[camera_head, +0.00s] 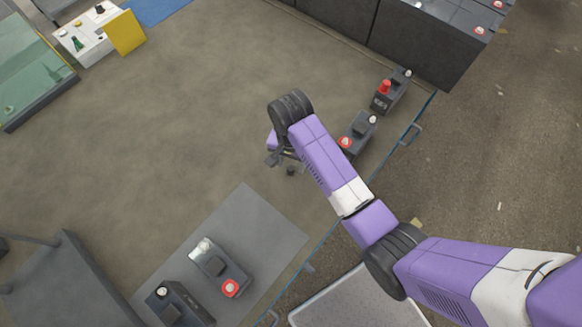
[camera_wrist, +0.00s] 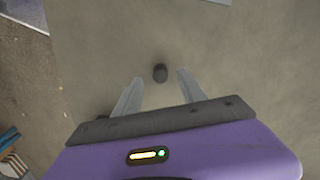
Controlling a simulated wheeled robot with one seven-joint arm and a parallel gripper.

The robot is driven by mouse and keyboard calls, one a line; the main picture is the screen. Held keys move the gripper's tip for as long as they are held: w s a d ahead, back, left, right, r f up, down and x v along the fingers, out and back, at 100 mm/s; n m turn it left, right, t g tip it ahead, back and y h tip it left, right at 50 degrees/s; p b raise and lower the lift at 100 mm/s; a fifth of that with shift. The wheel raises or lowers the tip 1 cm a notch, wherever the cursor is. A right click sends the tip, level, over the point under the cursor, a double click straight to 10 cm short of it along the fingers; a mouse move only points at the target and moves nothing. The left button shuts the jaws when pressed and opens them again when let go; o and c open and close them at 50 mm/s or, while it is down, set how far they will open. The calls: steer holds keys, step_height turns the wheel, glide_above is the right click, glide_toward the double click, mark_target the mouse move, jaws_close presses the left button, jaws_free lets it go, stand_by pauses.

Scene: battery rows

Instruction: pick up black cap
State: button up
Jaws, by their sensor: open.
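The black cap (camera_wrist: 160,73) is a small dark round piece lying on the greyish-brown surface. In the wrist view it sits just beyond my fingertips, between the lines of the two fingers. It also shows in the head view (camera_head: 291,171), right beside my gripper (camera_head: 276,158). In the wrist view my gripper (camera_wrist: 160,83) is open, with its two pale fingers spread apart and nothing between them. The cap is uncovered in both views and apart from the fingers. I cannot tell exactly how high the fingers are above the surface.
Batteries with red and white caps stand at the right, one (camera_head: 357,135) near my arm and one (camera_head: 392,90) farther back. More batteries (camera_head: 221,268) stand on a grey mat (camera_head: 267,218) at the front. A blue-edged border with handles (camera_head: 412,133) runs along the right. The middle surface is clear.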

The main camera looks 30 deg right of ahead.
mark_target(291, 170)
steer(key=shift+f, duration=1.25)
jaws_close()
steer(key=shift+r, duration=0.1)
